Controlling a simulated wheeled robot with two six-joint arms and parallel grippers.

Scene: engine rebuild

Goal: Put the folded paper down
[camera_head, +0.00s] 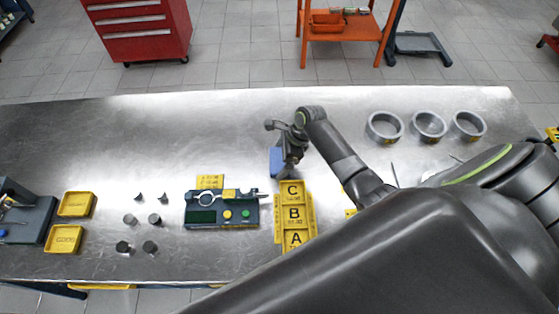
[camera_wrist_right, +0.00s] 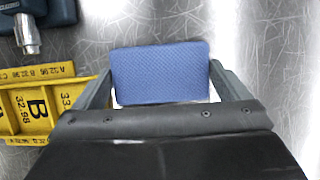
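The folded paper (camera_head: 277,162) is a blue, textured pad. It shows at the far end of the yellow A-B-C tray in the head view. In the right wrist view the paper (camera_wrist_right: 160,72) spans the gap between the two fingers, which meet its left and right edges. My right gripper (camera_head: 288,150) is shut on it, low over the table. Whether the paper touches the table is hard to tell. My left gripper is not in view.
The yellow A-B-C tray (camera_head: 309,228) lies just beside the right gripper. A dark gauge (camera_head: 222,218) is left of it, with several small cylinders (camera_head: 130,219) and yellow trays (camera_head: 66,240) beyond. Grey rings (camera_head: 384,128) stand at the right. The table's (camera_head: 180,120) far middle is clear.

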